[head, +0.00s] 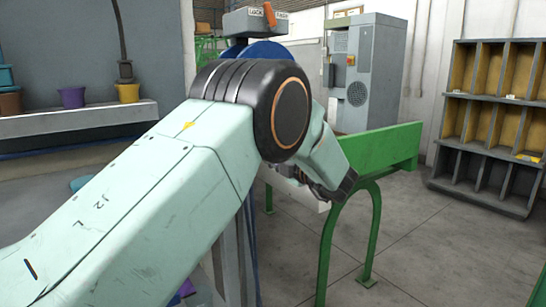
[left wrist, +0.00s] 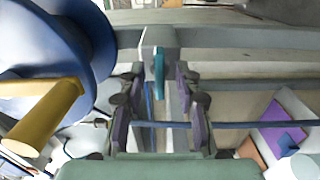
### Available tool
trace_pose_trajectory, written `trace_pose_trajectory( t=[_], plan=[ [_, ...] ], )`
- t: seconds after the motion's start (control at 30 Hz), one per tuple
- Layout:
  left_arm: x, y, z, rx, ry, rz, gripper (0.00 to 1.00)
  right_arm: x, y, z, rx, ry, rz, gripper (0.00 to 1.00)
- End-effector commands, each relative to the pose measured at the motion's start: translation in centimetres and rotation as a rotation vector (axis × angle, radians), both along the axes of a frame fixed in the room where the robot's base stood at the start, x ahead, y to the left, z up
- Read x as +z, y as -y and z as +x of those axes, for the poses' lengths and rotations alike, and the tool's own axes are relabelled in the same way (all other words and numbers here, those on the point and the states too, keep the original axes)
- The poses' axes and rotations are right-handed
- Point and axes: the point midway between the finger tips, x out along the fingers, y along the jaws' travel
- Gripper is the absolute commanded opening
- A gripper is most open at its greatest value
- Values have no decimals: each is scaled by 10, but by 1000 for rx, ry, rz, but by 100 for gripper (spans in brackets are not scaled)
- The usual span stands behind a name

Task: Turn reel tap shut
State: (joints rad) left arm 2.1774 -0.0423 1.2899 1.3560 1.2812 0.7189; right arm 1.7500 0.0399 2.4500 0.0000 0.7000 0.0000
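The reel tap shows in the left wrist view as a short teal lever (left wrist: 158,68) on a grey block (left wrist: 160,42). The blue reel (left wrist: 70,40) with a yellow handle (left wrist: 45,115) is to its left. My left gripper (left wrist: 158,92) is open, with its two purple-padded fingers apart. The lever lies between and slightly beyond the fingertips, with a visible gap on each side. In the head view, my left arm hides the tap and most of the reel; only the reel's blue top (head: 262,50) shows. My right gripper is in neither view.
A green bench frame (head: 385,150) stands right of my left arm. A grey cabinet (head: 365,75) and a pigeonhole shelf (head: 490,120) stand behind. A shelf with several pots (head: 73,97) is at left.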

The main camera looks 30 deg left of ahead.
Motion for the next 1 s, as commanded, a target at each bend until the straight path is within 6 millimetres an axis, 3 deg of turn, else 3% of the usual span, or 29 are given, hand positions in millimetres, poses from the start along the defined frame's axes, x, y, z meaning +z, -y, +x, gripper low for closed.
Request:
trace_pose_trajectory(
  t=[0.1,0.5,0.77,1.0],
  plan=[
    [0,0,0,0,0,0,33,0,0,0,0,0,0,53],
    [0,0,0,0,0,0,0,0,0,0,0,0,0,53],
    [0,0,0,0,-5,2,0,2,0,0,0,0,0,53],
    [2,0,0,-1,-72,29,0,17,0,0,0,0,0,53]
  ],
)
